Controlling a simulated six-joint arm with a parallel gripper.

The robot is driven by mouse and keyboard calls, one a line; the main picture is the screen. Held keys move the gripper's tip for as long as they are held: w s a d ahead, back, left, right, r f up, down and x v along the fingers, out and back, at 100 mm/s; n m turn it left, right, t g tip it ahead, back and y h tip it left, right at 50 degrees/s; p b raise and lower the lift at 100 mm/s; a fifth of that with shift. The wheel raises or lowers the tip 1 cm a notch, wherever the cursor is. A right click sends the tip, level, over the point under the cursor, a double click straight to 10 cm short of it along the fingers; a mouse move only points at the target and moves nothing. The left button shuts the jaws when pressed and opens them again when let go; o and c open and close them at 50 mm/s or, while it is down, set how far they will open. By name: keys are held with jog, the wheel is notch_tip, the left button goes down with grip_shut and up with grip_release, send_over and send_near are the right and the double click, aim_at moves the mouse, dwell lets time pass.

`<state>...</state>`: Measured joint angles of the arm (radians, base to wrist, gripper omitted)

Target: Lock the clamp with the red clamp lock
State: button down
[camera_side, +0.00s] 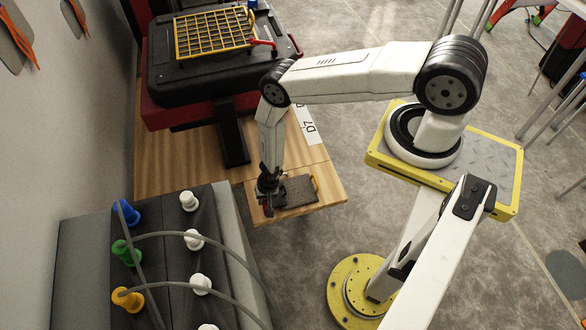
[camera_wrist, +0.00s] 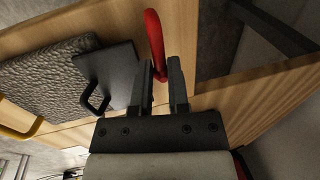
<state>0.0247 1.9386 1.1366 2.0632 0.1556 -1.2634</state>
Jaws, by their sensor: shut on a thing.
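My gripper (camera_side: 268,190) is down at the small wooden shelf in the side view. In the wrist view my gripper (camera_wrist: 162,64) is shut on a curved red handle (camera_wrist: 154,28), which passes between the fingers. What the red handle belongs to is hidden. A red lever-like part, perhaps the red clamp lock (camera_side: 264,43), sits at the right edge of the yellow grid frame (camera_side: 215,33) on the black case (camera_side: 180,78), well away from my gripper.
Beside my gripper lie a grey textured pad (camera_wrist: 45,78) with a yellow handle (camera_wrist: 22,130) and a dark plate (camera_wrist: 112,70) with a black handle (camera_wrist: 93,100). A dark panel with coloured and white knobs (camera_side: 192,240) and grey hoses stands at the lower left.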

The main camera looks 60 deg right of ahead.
jog(key=shift+s+d+m+t+h, duration=0.15)
jog(key=shift+s+m, duration=0.1)
jog(key=shift+m, duration=0.65)
jog(key=shift+s+d+m+t+h, duration=0.1)
jog(key=shift+s+m+h, duration=0.15)
jog(key=shift+m, duration=0.65)
jog(key=shift+s+d+m+t+h, duration=0.15)
jog(key=shift+s+m, duration=0.1)
jog(key=shift+m, duration=0.65)
jog(key=c, duration=0.6)
grip_release()
jog(key=shift+s, duration=0.1)
